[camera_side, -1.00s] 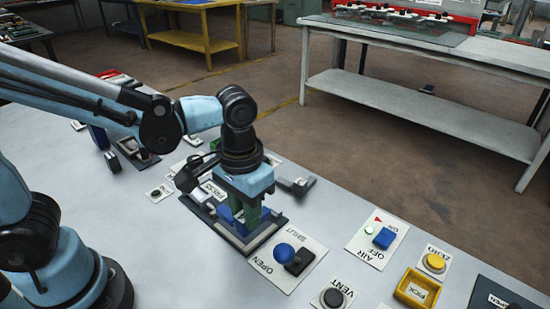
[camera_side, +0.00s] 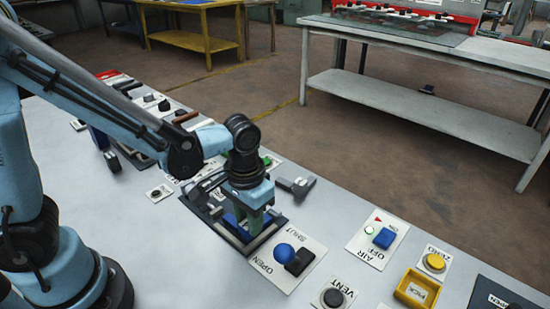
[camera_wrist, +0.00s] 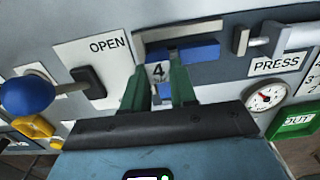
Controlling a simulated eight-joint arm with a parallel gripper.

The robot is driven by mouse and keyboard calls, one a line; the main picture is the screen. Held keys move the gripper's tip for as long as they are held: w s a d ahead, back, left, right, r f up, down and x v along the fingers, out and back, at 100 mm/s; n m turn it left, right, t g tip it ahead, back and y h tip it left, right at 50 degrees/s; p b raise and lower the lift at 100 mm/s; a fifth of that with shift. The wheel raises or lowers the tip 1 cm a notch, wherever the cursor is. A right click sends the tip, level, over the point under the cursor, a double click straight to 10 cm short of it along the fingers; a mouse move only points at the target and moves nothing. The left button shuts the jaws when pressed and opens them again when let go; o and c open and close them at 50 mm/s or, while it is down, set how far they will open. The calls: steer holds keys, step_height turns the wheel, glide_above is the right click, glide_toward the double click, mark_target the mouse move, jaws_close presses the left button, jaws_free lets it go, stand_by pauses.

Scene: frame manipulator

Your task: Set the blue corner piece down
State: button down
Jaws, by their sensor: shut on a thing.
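The blue corner piece (camera_wrist: 199,52) shows in the wrist view between and beyond the green fingers of my gripper (camera_wrist: 160,80). A white face marked 4 (camera_wrist: 158,72) shows between the fingers. My gripper (camera_side: 254,220) is shut on the blue piece and points down. In the side view the blue piece (camera_side: 232,224) is low over the grey frame fixture (camera_side: 190,206), inside its outline. The fingers hide part of the piece. I cannot tell whether it touches the fixture's floor.
A panel with a blue ball-topped lever (camera_side: 284,252), marked OPEN and SHUT, stands close in front of the fixture. A grey clamp (camera_side: 297,186) lies behind it. A yellow tray (camera_side: 416,289) and a blue AIR switch (camera_side: 383,238) are to the right.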

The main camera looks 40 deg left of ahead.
steer(key=shift+f, duration=0.15)
steer(key=c, duration=0.9)
jaws_free()
step_height(320, 180, up, 12)
steer(key=s+a+t, duration=0.1)
steer(key=a+t, duration=0.6)
steer(key=a, duration=0.2)
steer(key=shift+s+a+f, duration=0.25)
steer(key=shift+a+f, duration=0.05)
steer(key=shift+f, duration=0.15)
